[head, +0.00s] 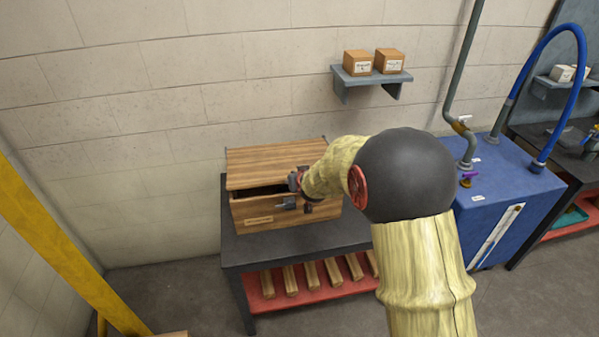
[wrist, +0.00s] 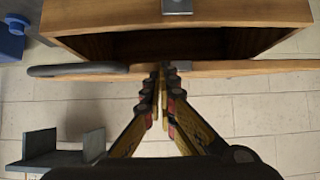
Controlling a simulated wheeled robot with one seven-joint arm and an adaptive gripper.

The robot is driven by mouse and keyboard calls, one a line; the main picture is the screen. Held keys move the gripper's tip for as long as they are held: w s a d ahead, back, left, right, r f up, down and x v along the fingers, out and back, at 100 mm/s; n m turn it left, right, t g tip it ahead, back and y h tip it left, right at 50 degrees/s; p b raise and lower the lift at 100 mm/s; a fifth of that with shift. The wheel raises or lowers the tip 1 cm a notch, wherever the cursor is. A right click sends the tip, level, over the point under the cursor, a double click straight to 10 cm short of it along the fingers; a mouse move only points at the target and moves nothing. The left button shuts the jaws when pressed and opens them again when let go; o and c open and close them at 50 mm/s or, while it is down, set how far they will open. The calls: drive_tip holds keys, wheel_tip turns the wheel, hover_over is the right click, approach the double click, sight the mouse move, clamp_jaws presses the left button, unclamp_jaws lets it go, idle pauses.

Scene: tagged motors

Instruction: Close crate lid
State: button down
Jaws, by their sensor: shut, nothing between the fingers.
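The wooden crate (head: 262,216) stands on a dark-topped bench, with a label on its front. Its wooden lid (head: 262,168) is raised at an angle, and a dark gap shows between lid and crate. In the wrist view the crate (wrist: 100,20) fills the top, its dark inside visible, with the lid (wrist: 235,68) seen nearly edge-on. A metal latch plate (wrist: 177,6) sits on the crate's front. My gripper (wrist: 160,72) is shut and empty, its fingertips at the lid's edge; contact is unclear. In the head view my arm hides the crate's right part.
The bench (head: 250,248) has a red lower shelf (head: 312,290) with several wooden blocks. A wall shelf (head: 371,78) with two small boxes is above right. A blue cabinet (head: 510,195) with pipes stands right of the bench. A yellow post (head: 60,240) is at the left.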

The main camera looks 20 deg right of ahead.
wheel_tip(320, 180, down, 6)
drive_tip(key=s+b, duration=0.1)
drive_tip(key=b, duration=0.4)
drive_tip(key=shift+s+a+f+t, duration=0.15)
drive_tip(key=shift+a+f+t, duration=0.05)
drive_tip(key=shift+t, duration=0.2)
drive_tip(key=shift+f, duration=0.15)
